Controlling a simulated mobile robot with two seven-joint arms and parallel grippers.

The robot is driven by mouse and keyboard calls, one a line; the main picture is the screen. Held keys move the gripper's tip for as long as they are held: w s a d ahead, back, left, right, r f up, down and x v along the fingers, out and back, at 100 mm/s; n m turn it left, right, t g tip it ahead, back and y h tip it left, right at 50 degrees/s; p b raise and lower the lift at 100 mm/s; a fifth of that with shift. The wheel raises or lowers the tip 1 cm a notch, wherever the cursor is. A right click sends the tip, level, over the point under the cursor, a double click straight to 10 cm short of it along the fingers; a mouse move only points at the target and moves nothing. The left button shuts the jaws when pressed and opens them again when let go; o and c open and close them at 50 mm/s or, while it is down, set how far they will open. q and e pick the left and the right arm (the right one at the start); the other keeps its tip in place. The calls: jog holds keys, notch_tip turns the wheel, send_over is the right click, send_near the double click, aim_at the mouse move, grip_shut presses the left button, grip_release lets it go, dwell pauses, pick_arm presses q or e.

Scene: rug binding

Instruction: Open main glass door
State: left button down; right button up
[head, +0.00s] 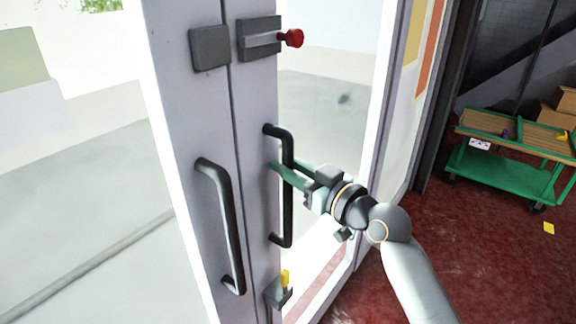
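The main glass door has two leaves with pale frames that meet at a narrow vertical seam; the left leaf (190,120) and the right leaf (255,100) look shut. A black bar handle (228,225) is on the left leaf and another black handle (287,215) is on the right leaf. My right gripper (284,172) reaches in from the right, its green fingers at the upper part of the right handle. The fingers look a little apart and overlap the bar; whether they clamp it is unclear. My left gripper is out of view.
A latch with a red knob (292,38) is high on the right leaf, and a bolt with a yellow knob (285,278) is low on it. A green cart (500,175) stands at the right by cardboard boxes (566,100).

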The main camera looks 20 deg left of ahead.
grip_shut()
dwell(0.9)
